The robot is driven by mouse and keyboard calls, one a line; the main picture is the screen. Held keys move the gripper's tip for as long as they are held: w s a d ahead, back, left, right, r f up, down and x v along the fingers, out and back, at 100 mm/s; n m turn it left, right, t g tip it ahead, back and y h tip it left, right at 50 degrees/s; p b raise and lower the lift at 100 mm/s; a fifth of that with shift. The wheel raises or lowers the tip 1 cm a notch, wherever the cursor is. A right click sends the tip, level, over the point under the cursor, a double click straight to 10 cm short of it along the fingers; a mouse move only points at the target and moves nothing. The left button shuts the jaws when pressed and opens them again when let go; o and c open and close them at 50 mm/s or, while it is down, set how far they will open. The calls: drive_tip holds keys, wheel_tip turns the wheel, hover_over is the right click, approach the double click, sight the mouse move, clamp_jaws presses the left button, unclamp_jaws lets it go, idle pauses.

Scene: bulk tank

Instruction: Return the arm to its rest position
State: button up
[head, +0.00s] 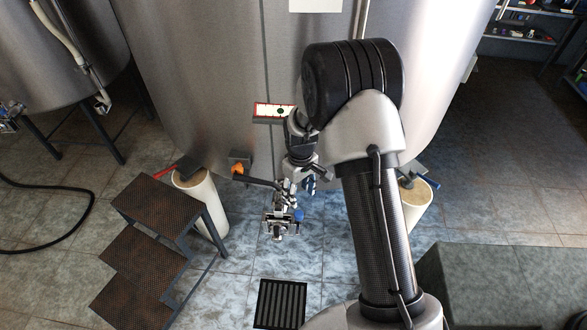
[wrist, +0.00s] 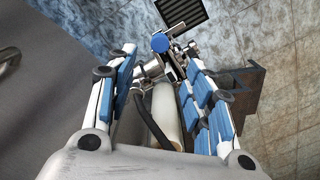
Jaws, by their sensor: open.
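My gripper (head: 308,184) hangs below my bent arm, in front of the big steel tank (head: 220,90), partly hidden by my wrist in the head view. In the wrist view my gripper (wrist: 162,50) has its two blue-padded fingers spread wide, with nothing clasped between them. The metal outlet valve (head: 279,222), with a blue cap (head: 299,214), sits low in front of the tank. In the wrist view the blue cap (wrist: 160,42) shows between the fingertips and appears beyond them; I cannot tell the exact gap.
Brown steps (head: 145,255) stand at left, beside a white tank leg (head: 201,200). A gauge panel (head: 272,112) and an orange knob (head: 238,169) are on the tank side. A floor drain (head: 280,303) lies in front. A dark grey block (head: 505,285) is at lower right.

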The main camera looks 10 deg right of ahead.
drive_tip(key=s+r+m+t, duration=0.1)
drive_tip(key=s+r, duration=0.3)
drive_tip(key=r, duration=0.7)
drive_tip(key=s+r+m+t, duration=0.1)
drive_tip(key=s+r, duration=0.4)
drive_tip(key=r, duration=0.6)
drive_tip(key=s+r+m+t, duration=0.1)
drive_tip(key=s+r, duration=0.3)
drive_tip(key=s, duration=0.5)
drive_tip(key=s+r+m+t, duration=0.1)
drive_tip(key=s+r, duration=0.3)
drive_tip(key=s, duration=0.6)
drive_tip(key=shift+s+r+m+t, duration=0.15)
drive_tip(key=shift+m+t, duration=0.15)
drive_tip(key=shift+m, duration=0.5)
